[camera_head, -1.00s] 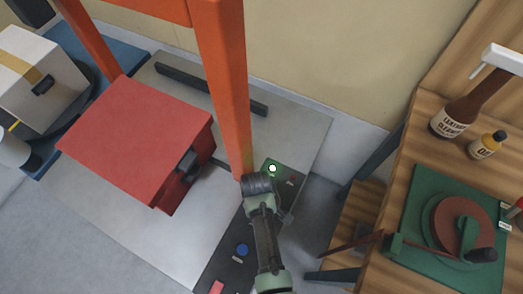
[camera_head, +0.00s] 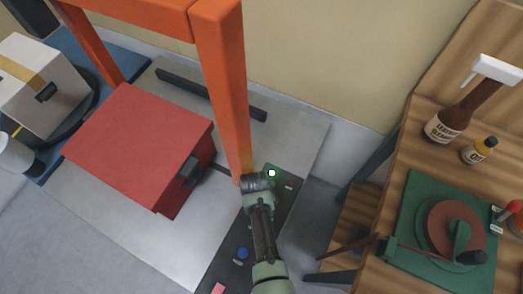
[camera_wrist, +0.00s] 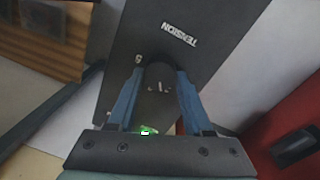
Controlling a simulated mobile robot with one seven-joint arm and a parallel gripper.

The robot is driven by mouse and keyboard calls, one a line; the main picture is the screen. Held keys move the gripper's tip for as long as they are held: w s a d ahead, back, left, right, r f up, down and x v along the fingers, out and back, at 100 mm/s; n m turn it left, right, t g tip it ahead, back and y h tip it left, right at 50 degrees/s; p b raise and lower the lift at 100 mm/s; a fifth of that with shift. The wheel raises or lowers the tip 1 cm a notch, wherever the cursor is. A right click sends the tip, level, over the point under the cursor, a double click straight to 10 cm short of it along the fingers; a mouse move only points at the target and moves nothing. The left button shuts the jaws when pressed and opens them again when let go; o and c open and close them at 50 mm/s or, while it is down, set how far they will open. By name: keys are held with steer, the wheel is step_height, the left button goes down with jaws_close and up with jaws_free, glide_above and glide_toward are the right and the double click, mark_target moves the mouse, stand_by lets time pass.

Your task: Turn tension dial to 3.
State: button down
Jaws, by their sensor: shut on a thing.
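The tension dial (camera_wrist: 159,72) is a dark round knob on a dark panel (camera_wrist: 195,25) in the wrist view. The white word TENSION is printed beside it, upside down in this view. A single pale digit mark (camera_wrist: 138,58) shows at the knob's edge; I cannot read it surely. My gripper (camera_wrist: 161,80) has its blue fingers shut on the dial, one on each side. In the head view my gripper (camera_head: 257,182) is over the panel beside the orange post, and its own wrist hides the dial. The dial's setting cannot be told.
An orange frame post (camera_head: 225,95) stands close beside my gripper. A red box (camera_head: 140,140) with a dark handle is to the left. The panel also has a blue button (camera_head: 242,253), a red button (camera_head: 218,288) and a white light (camera_head: 272,173). A wooden bench (camera_head: 400,150) is to the right.

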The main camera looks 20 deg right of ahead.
steer(key=m, duration=0.6)
steer(key=shift+d, duration=0.1)
stand_by(0.5)
steer(key=shift+c, duration=1.5)
jaws_free()
steer(key=shift+p, duration=0.3)
step_height(320, 180, up, 13)
steer(key=p, duration=0.2)
steer(key=shift+w+a, duration=0.2)
steer(key=shift+w, duration=0.15)
